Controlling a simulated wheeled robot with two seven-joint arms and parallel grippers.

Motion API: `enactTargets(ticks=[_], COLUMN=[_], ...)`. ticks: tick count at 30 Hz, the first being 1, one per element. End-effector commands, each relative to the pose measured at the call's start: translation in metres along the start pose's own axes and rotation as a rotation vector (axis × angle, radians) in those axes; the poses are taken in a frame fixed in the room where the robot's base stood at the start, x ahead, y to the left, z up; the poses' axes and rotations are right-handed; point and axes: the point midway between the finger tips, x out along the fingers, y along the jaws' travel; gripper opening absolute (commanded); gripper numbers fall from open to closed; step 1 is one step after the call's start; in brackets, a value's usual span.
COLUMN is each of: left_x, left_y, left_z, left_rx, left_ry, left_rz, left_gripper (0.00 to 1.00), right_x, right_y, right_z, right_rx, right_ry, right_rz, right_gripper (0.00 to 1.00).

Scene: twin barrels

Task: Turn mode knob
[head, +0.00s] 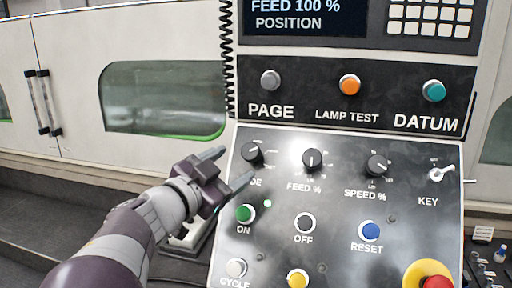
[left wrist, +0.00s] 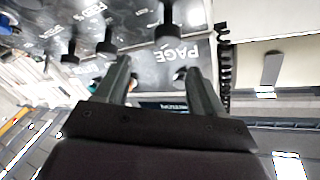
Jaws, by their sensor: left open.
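The mode knob (head: 252,152) is a black round knob at the upper left of the sloped control panel (head: 340,262). Its label is partly hidden by my gripper, with only "DE" showing. My left gripper (head: 232,167) is open and empty, just left of and below the knob, its two fingers pointing toward it. In the left wrist view, a dark knob, seemingly the mode knob (left wrist: 168,28), stands beyond and between the open fingertips (left wrist: 158,68). I see no contact. My right gripper is not in view.
The feed knob (head: 312,159) and speed knob (head: 376,165) sit to the right. The green ON button (head: 245,214) lies below my gripper. The grey PAGE button (head: 270,80) is above. A black coiled cable (head: 228,60) hangs at the panel's left edge.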

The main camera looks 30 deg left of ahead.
Motion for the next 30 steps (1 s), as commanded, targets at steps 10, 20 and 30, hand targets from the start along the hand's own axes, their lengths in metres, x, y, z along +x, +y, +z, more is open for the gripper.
enactTargets(ticks=[10, 20, 30], left_x=[0.075, 0.088, 0.087], left_y=[0.0, 0.0, 0.0], left_z=[0.001, 0.002, 0.002], left_rx=[-0.002, 0.0, 0.0], left_ry=[-0.004, -0.004, -0.004], left_rz=[0.001, -0.001, -0.002], left_gripper=[0.68, 0.68, 0.16], right_x=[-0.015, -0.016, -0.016], right_y=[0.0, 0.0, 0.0], right_z=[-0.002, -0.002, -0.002], right_rx=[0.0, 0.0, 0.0], right_ry=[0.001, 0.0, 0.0], right_rz=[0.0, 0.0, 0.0], right_gripper=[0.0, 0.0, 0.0])
